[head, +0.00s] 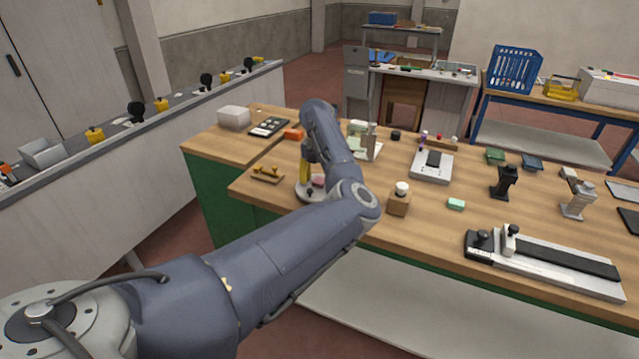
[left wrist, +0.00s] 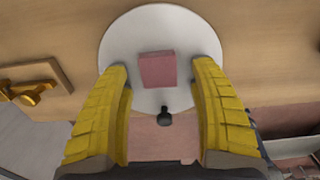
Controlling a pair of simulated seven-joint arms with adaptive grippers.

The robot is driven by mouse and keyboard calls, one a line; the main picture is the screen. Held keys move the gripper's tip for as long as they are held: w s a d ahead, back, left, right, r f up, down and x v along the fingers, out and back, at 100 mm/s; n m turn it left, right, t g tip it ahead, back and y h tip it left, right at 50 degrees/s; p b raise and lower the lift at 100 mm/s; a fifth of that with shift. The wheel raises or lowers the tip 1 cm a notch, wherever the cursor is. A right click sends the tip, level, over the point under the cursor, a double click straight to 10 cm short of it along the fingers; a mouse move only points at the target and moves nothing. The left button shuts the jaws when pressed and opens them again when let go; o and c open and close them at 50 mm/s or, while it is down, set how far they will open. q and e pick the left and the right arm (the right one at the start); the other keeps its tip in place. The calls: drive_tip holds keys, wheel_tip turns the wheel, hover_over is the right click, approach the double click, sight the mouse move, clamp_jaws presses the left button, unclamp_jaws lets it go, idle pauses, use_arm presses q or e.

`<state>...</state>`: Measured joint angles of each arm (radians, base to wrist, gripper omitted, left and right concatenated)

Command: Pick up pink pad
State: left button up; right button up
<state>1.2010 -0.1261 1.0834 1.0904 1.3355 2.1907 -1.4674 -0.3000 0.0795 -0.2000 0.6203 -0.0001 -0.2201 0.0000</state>
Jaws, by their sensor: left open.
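The pink pad (left wrist: 158,69) is a small square block lying on a round white plate (left wrist: 135,40) with a black knob at its near edge. In the head view the pad (head: 318,181) shows beside the yellow fingers, and the plate (head: 303,194) stands at the table's front left. My left gripper (left wrist: 160,75) is open, its two yellow fingers on either side of the pad with gaps between. In the head view my left gripper (head: 306,178) points down over the plate, partly hidden by my own arm. My right gripper is out of view.
A wooden block with brass fittings (head: 267,174) lies left of the plate. An orange block (head: 293,134) and a pale stand (head: 362,140) are behind. A wooden block with a white knob (head: 398,200) and a green pad (head: 456,204) are to the right.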

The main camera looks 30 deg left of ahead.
use_arm(q)
drive_tip(key=shift+c, duration=0.3)
drive_tip(key=c, duration=0.7)
drive_tip(key=shift+r, duration=0.1)
drive_tip(key=shift+c, duration=0.4)
